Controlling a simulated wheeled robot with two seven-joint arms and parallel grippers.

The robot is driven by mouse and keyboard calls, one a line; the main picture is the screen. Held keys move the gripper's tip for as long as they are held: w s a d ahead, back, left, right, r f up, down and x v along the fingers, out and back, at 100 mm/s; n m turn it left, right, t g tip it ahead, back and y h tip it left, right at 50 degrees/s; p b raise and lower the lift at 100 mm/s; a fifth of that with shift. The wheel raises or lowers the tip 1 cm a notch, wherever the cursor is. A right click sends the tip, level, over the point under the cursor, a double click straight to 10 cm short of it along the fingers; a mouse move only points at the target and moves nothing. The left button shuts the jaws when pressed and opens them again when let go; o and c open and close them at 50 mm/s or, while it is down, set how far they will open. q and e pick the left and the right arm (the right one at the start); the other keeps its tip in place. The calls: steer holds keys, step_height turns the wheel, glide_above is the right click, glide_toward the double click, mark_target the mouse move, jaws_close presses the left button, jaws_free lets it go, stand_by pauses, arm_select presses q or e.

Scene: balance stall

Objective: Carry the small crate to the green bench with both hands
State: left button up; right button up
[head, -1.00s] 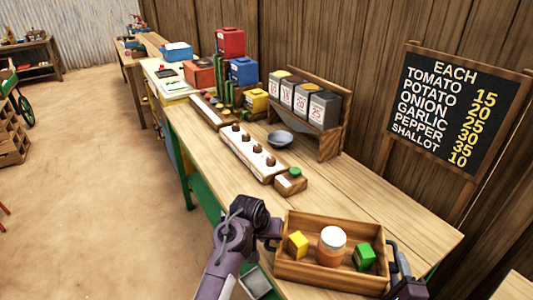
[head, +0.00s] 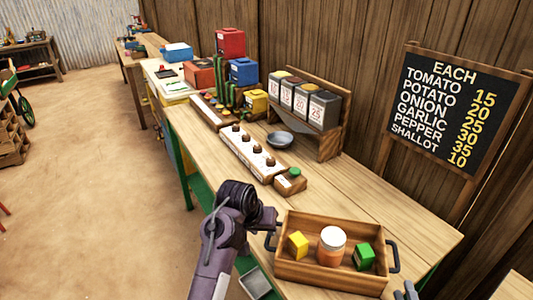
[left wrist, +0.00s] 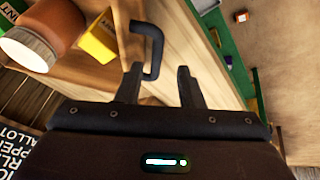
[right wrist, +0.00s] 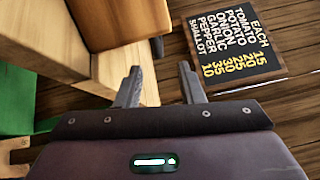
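The small wooden crate (head: 325,273) stands level on a wooden-topped bench with green legs. It holds a yellow box (head: 298,244), a white-lidded jar (head: 332,247) and a green box (head: 364,257). A dark handle sticks out at each end. My left gripper (head: 272,220) is by the left handle (head: 270,241); in the left wrist view its fingers (left wrist: 158,75) are open, with the handle (left wrist: 153,48) at their tips. My right gripper (head: 407,291) is off the right handle (head: 394,257), towards the front; its fingers (right wrist: 161,75) are open and empty. I cannot tell which bench is the green one.
Behind the crate on the bench lie a white strip with brown knobs (head: 252,152), a small block with a green top (head: 290,180) and a grey bowl (head: 280,139). A price board (head: 455,108) stands at the right. Open floor (head: 90,180) lies left.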

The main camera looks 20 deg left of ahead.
steer(key=shift+v, duration=2.1)
